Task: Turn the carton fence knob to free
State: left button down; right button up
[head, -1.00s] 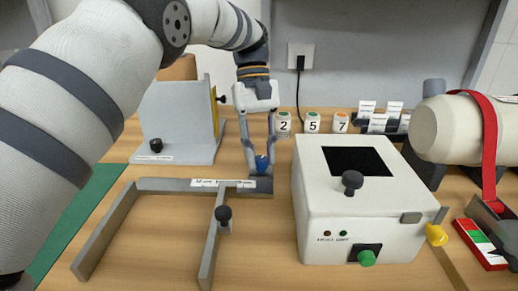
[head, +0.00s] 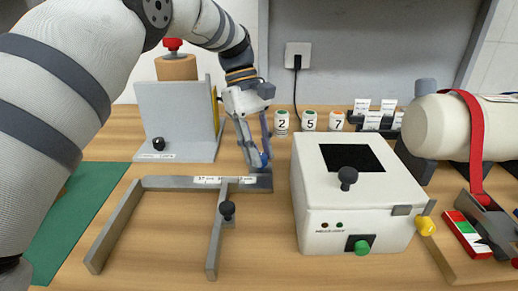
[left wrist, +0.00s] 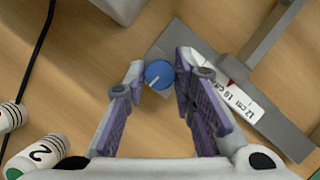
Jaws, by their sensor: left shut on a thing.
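The carton fence is a grey metal frame (head: 165,184) on the table, with a white scale strip (head: 224,180) and a sliding bar (head: 217,240) with a black knob (head: 228,210). At the right end of its back rail is a small blue knob (head: 264,159), also in the left wrist view (left wrist: 159,74), where its white pointer line runs toward the lower left. My left gripper (head: 256,160) points down at the blue knob and is shut on it, one finger on each side in the left wrist view (left wrist: 160,80). My right gripper is out of view.
A white box (head: 350,205) with a dark opening and a green button stands right of the fence. Numbered white containers (head: 309,120) stand behind it. A grey stand (head: 175,120) is at the back left. A red-strapped white cylinder (head: 440,130) is at the right.

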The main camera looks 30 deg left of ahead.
pick_arm(q)
jog(key=c, duration=1.3)
grip_release()
jog(key=shift+c, duration=0.2)
jog(key=v, duration=0.7)
jog(key=shift+r, duration=0.3)
jog(key=shift+a, duration=0.1)
